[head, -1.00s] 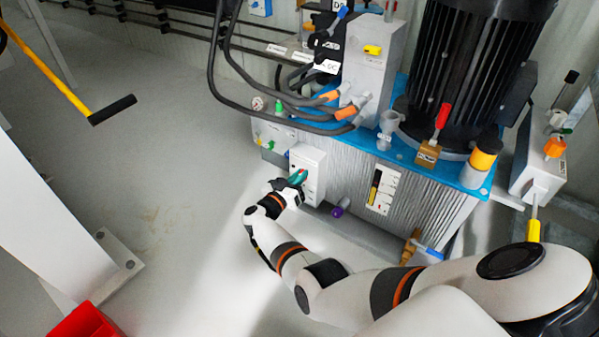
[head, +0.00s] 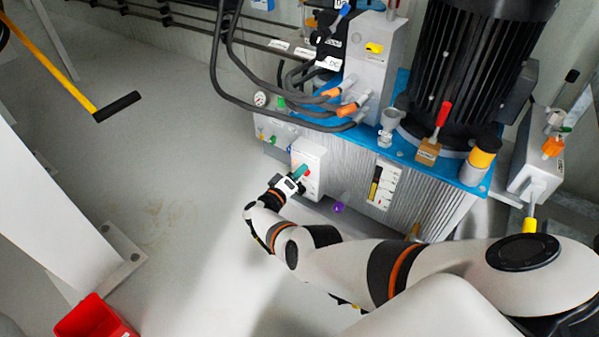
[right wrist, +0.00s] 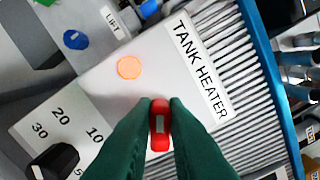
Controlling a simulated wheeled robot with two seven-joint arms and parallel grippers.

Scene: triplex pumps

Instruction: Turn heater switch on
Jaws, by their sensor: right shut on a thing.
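The white tank heater box (head: 312,158) is on the front left of the pump's ribbed tank. In the right wrist view its "TANK HEATER" label (right wrist: 200,70), a round orange lamp (right wrist: 129,67), a black dial (right wrist: 52,162) with numbers and a red heater switch (right wrist: 159,128) show. My right gripper (head: 301,172) is at the box face. Its green fingers (right wrist: 158,108) are shut on the red switch, one on each side, hiding part of it. My left gripper is out of view.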

